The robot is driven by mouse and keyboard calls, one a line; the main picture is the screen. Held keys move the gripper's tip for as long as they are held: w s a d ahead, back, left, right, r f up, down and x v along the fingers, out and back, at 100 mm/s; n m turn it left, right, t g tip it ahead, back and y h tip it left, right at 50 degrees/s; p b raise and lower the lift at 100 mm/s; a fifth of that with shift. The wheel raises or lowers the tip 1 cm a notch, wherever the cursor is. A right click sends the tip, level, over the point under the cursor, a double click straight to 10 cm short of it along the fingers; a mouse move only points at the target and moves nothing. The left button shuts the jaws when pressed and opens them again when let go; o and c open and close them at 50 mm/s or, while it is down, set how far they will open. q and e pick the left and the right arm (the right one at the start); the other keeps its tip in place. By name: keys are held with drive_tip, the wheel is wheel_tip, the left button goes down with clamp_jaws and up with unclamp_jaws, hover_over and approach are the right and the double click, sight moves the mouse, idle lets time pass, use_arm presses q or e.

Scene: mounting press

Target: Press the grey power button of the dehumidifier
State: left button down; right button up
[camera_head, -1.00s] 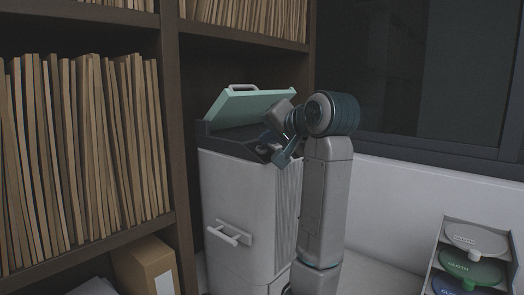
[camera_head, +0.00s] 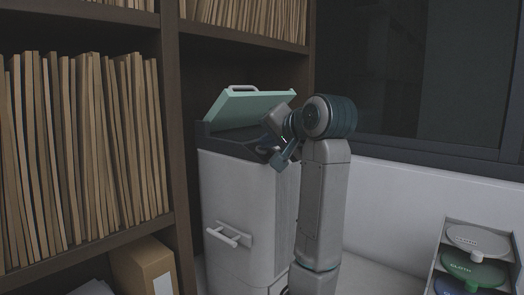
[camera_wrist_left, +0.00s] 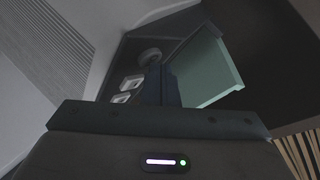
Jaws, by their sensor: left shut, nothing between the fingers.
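The dehumidifier (camera_head: 228,190) is a tall pale-grey box with a dark top panel and a raised mint-green lid (camera_head: 248,106). It stands in front of the shelf. My left gripper (camera_head: 283,160) is shut and empty, pointing down at the right front of the dark panel. In the left wrist view the shut fingers (camera_wrist_left: 161,86) lie over the panel. Beside them show a round knob (camera_wrist_left: 149,57) and two light square buttons, one upper (camera_wrist_left: 131,82) and one lower (camera_wrist_left: 121,98). I cannot tell which control is the power button, or whether the fingertips touch the panel.
A dark shelf (camera_head: 172,120) with rows of files stands left and behind. A brown box file (camera_head: 143,264) sits on its lower level. A rack (camera_head: 440,246) with coloured discs stands at the lower right. A dark window is behind my arm.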

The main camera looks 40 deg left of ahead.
use_arm(q)
drive_tip(key=shift+f, duration=0.2)
drive_tip(key=shift+r, duration=0.1)
idle(0.4)
drive_tip(key=shift+d+r, duration=0.3)
drive_tip(key=shift+r, duration=0.35)
drive_tip(key=shift+d+r, duration=0.15)
drive_tip(key=shift+r, duration=0.45)
drive_tip(key=r, duration=0.1)
drive_tip(key=d+r+p, duration=0.1)
drive_tip(key=r+p, duration=0.1)
drive_tip(key=shift+s+d+r, duration=0.15)
drive_tip(key=shift+d+r, duration=0.05)
drive_tip(key=shift+d, duration=0.2)
